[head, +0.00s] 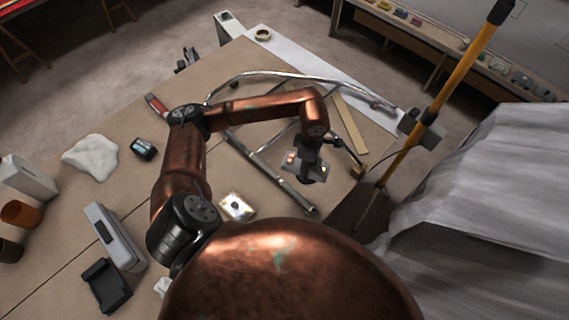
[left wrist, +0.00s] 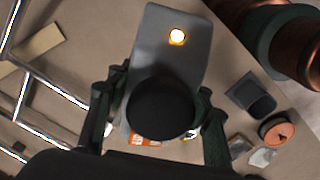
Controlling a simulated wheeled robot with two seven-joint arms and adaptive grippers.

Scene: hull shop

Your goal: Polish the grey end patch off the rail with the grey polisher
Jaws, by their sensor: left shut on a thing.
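My left gripper (head: 308,168) is above the table at the near part of the tubular metal rail (head: 250,157). In the left wrist view the left gripper (left wrist: 160,122) is shut on the grey polisher (left wrist: 168,62), which has a flat grey body, a lit orange spot and a round black part between the fingers. The polisher's underside and any contact with the rail are hidden. The rail also shows in the left wrist view (left wrist: 52,84), left of the gripper and apart from the polisher there. I cannot clearly make out the grey end patch. My right gripper is not in view.
A wooden strip (head: 350,124) lies right of the arm. A yellow stand pole (head: 440,103) and a grey draped sheet (head: 490,205) stand at the right.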

